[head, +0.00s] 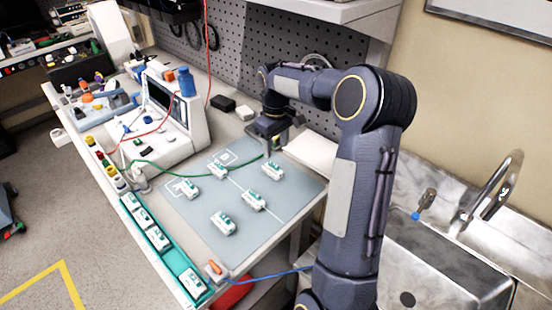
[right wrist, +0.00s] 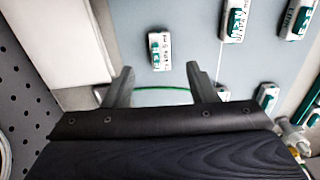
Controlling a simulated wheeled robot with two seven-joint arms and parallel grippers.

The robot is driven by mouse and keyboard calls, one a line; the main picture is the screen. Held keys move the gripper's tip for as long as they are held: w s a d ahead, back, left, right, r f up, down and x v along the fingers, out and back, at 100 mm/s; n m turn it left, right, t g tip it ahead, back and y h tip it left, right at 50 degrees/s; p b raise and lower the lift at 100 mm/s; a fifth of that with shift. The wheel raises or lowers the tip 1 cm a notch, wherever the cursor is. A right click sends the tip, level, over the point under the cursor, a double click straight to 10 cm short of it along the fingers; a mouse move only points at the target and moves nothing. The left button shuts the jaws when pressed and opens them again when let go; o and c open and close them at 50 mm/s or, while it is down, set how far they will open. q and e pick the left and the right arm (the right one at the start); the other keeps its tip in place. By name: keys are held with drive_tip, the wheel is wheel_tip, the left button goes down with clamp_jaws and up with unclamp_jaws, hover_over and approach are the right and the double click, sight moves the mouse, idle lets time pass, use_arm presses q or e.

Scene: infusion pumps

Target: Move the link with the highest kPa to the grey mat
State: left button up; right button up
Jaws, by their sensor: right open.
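Several small white links with teal tops lie spread on the grey mat (head: 205,245). One link (head: 272,171) is nearest my right gripper (head: 274,146), and others are a link (head: 254,200), a link (head: 222,222), a link (head: 187,188) and a link (head: 217,170). In the right wrist view my right gripper (right wrist: 163,82) is open and empty. A link (right wrist: 161,52) lies just beyond the gap between its fingers, apart from them. Its printed label is too small to read, as are the others. My left gripper is not in view.
A teal tray (head: 174,258) with several more links lies along the bench's front edge. A green cable (head: 160,170) runs across the mat's back, near my gripper. A white pump (head: 185,115) stands left, a sink (head: 450,265) right. Bare mat lies between the links.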

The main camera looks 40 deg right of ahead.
drive_tip(key=s+a+r+m+t+y, duration=0.1)
drive_tip(key=s+a+r+t+y, duration=0.15)
drive_tip(key=s+a+r, duration=0.85)
drive_tip(key=s+a+f+m+t, duration=0.1)
drive_tip(key=s+a+f, duration=0.2)
drive_tip(key=s+a, duration=0.3)
drive_tip(key=s+a+f+t+y, duration=0.1)
drive_tip(key=s+a+f+t, duration=0.1)
drive_tip(key=s+a, duration=0.4)
drive_tip(key=shift+s+f+m, duration=0.4)
drive_tip(key=shift+s+f, duration=0.2)
drive_tip(key=shift+f, duration=0.25)
